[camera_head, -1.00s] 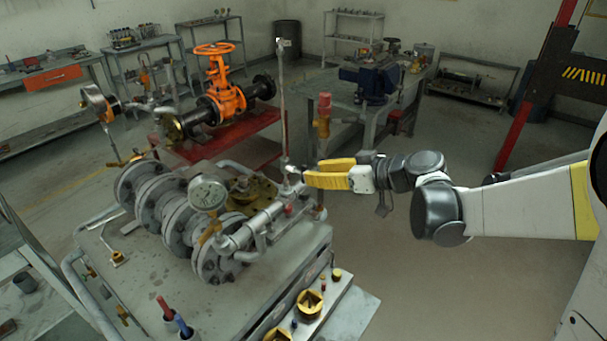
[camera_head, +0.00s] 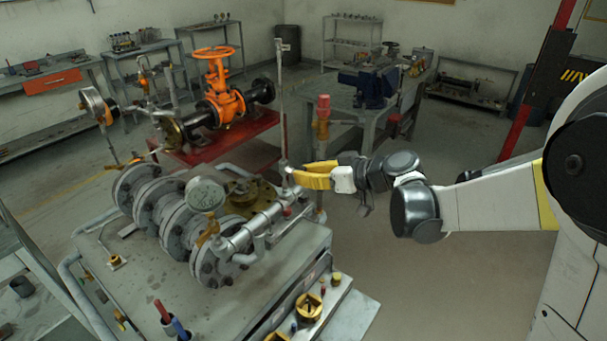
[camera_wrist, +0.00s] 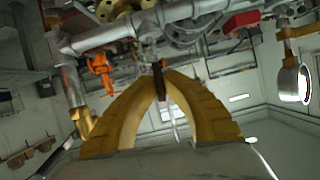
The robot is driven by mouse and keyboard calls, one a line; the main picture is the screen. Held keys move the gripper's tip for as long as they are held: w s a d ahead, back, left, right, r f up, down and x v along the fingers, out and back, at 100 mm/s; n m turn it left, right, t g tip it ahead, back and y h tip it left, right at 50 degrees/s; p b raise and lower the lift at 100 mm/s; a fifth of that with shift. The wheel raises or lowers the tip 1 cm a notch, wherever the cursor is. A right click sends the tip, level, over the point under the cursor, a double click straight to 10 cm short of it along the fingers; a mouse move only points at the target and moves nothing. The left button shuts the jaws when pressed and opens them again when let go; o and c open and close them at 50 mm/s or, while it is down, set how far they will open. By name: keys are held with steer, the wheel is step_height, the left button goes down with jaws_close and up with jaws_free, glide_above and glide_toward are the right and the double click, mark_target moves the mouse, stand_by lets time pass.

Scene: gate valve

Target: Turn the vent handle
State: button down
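My gripper (camera_head: 294,172) has yellow fingers and reaches in from the right, level, to the pipe fitting at the foot of the thin upright pipe (camera_head: 281,100). In the wrist view its fingers (camera_wrist: 160,76) arch together, with their tips drawn in around a narrow dark handle piece, the vent handle (camera_wrist: 158,84). The tips appear closed on it. In the head view the handle is mostly hidden behind the fingertips. A silvery pipe (camera_wrist: 115,32) runs just beyond the fingertips in the wrist view.
The grey bench (camera_head: 180,300) carries several flanges, a pressure gauge (camera_head: 206,194) and pipework left of my gripper. A red-capped brass valve (camera_head: 323,118) stands upright close behind my fingers. An orange gate valve (camera_head: 220,97) is farther back. Floor at right is open.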

steer(key=m+g+y+b, duration=0.1)
steer(key=m, duration=0.1)
steer(key=shift+w+f+m, duration=0.1)
steer(key=shift+w+m, duration=0.05)
steer(key=shift+m, duration=0.25)
steer(key=m+y+b, duration=0.1)
steer(key=m+g+y, duration=0.1)
steer(key=m, duration=0.1)
steer(key=shift+d+f+g+b, duration=0.1)
steer(key=shift+g+b, duration=0.2)
steer(key=shift+b, duration=0.1)
steer(key=m+b, duration=0.1)
steer(key=m+y+b, duration=0.1)
steer(key=m, duration=0.1)
steer(key=shift+f+m+g+y, duration=0.1)
steer(key=shift+m+g+y, duration=0.2)
steer(key=shift+m+y+b, duration=0.85)
steer(key=shift+m+y, duration=0.05)
steer(key=shift+m, duration=0.8)
steer(key=c, duration=1.5)
jaws_free()
